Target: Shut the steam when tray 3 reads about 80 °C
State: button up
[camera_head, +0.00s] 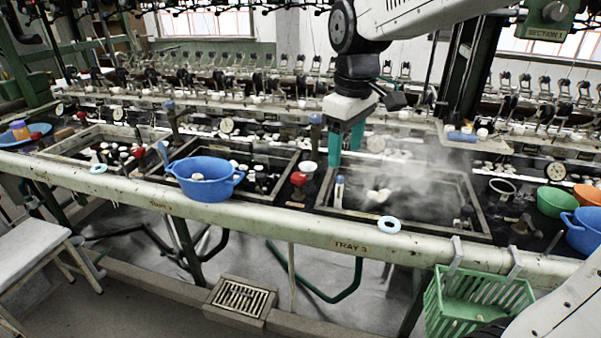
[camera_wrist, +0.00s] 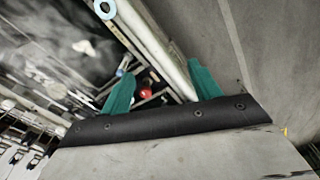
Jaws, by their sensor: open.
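Tray 3 (camera_head: 482,228) is the right-hand basin, above the "TRAY 3" lettering on the front rail. Steam (camera_head: 425,170) hangs over its dark water. A blue-topped upright thing (camera_head: 339,192), perhaps a thermometer, stands at its left end; no reading is legible. A red knob (camera_head: 299,178), apparently a steam valve, sits left of tray 3; it also shows in the wrist view (camera_wrist: 146,92). My gripper (camera_head: 345,156) has teal fingers, open and empty, above the left part of tray 3. In the wrist view the red knob appears between the fingers (camera_wrist: 162,70), apart from them.
A blue bowl (camera_head: 205,187) stands on the front rail (camera_head: 270,217) at left. A pale blue ring (camera_head: 389,224) lies on the rail before tray 3. A green basket (camera_head: 475,305) hangs at front right.

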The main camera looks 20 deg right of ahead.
jog(key=w+a+f+n, duration=0.1)
jog(key=w+f+n, duration=0.4)
jog(key=w, duration=0.9)
jog(key=n, duration=0.2)
send_over(299, 175)
jog(key=shift+g, duration=0.3)
notch_tip(299, 175, down, 7)
jog(key=shift+s+f, duration=0.15)
notch_tip(299, 175, down, 8)
jog(key=shift+r, duration=0.1)
jog(key=c, duration=1)
